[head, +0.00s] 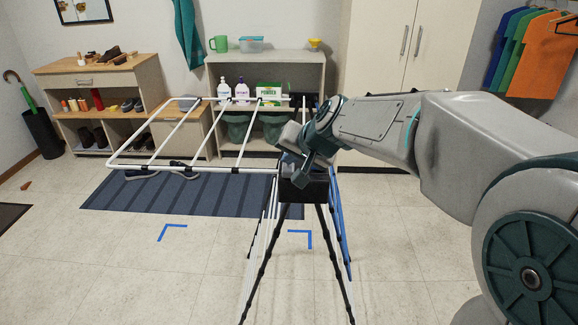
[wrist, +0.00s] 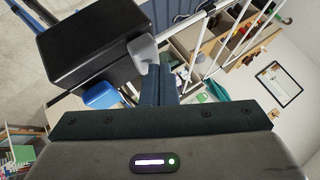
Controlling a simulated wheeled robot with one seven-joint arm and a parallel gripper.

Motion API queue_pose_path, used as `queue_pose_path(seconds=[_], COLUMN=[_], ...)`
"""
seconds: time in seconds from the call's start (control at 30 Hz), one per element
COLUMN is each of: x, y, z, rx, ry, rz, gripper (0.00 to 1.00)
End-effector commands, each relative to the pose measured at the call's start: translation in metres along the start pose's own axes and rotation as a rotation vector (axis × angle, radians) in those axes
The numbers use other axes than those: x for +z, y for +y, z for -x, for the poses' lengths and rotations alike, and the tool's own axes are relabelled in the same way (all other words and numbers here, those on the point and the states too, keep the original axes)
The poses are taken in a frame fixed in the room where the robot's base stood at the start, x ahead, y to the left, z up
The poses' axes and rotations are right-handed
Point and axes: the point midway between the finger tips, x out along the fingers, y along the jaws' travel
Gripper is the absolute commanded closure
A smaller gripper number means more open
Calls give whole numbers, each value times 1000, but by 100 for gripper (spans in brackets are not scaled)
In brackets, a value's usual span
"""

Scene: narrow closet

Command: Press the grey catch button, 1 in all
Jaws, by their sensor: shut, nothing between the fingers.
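The drying rack has a black housing (head: 303,187) at the top of its legs, and the housing also shows large in the wrist view (wrist: 88,45). A light grey piece, which looks like the catch button (wrist: 142,51), sits at the right edge of the housing in the wrist view. My gripper (wrist: 157,77) is shut and empty, its dark fingers pointing at the grey piece, with tips overlapping its lower right. I cannot tell whether they touch. In the head view my gripper (head: 289,160) is just above the housing and largely hides the button area.
One white-railed wing (head: 150,168) of the rack extends level to the left. A blue part (wrist: 101,96) shows below the housing. A striped mat (head: 190,195) lies under the rack. A shelf unit (head: 265,57) with bottles stands behind; the front floor is largely clear.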

Motion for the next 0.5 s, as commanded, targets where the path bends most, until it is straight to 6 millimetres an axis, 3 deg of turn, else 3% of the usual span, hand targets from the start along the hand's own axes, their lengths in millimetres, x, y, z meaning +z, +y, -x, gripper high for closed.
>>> queue_pose_path(seconds=[0.5], x=[4], y=[3], z=[-5], rx=[0], ry=[0], rz=[0], gripper=[100])
